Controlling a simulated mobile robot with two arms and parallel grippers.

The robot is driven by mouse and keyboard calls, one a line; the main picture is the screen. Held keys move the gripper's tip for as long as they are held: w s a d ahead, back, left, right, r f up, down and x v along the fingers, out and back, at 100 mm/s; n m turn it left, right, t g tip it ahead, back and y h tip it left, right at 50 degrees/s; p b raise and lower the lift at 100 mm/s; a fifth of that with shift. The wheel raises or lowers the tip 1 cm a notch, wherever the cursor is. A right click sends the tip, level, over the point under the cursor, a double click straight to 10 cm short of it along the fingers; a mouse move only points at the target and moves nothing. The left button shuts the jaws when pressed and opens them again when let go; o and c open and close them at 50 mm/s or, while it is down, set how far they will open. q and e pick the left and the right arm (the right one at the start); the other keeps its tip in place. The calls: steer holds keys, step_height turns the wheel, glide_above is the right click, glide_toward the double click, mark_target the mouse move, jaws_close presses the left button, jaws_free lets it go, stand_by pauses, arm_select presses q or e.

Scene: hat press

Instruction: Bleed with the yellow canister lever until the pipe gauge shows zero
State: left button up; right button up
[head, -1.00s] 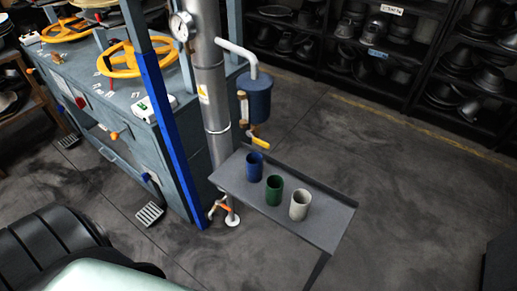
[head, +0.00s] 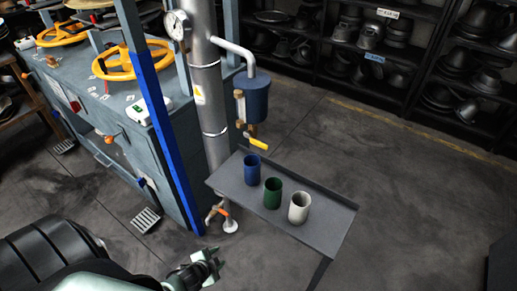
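The pipe gauge (head: 177,24) is a white round dial on the tall silver pipe (head: 207,100); its needle is too small to read. The blue canister (head: 256,97) hangs right of the pipe on a white bent tube. The yellow canister lever (head: 256,143) sticks out below the canister, pointing right and slightly down. My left gripper (head: 216,265) is at the bottom centre, open and empty, well below the lever and left of the shelf. My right gripper is not in view.
A grey shelf (head: 325,240) below the canister carries a blue cup (head: 252,170), a green cup (head: 272,193) and a white cup (head: 298,208). An orange-handled valve (head: 223,213) sits low at the pipe's foot. The press with yellow handwheels (head: 130,62) stands left.

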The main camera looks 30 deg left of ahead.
arm_select(q)
steer(key=w+a+r+m+t+b, duration=0.2)
steer(key=w+r+m+t, duration=0.2)
steer(key=w+r, duration=0.85)
steer(key=m+t+h+b, duration=0.1)
steer(key=m+t+h, duration=0.2)
steer(key=m+t, duration=0.35)
glide_toward(258, 145)
steer(key=w, duration=0.3)
steer(key=shift+m+g, duration=0.25)
steer(key=shift+m, duration=0.1)
steer(key=w, duration=0.4)
steer(key=w+p, duration=0.1)
steer(key=w, duration=0.1)
steer(key=shift+w+d+r, duration=0.25)
steer(key=shift+d+r, duration=0.1)
steer(key=shift+d, duration=0.05)
steer(key=shift+w, duration=0.5)
jaws_close()
steer(key=shift+f, duration=0.1)
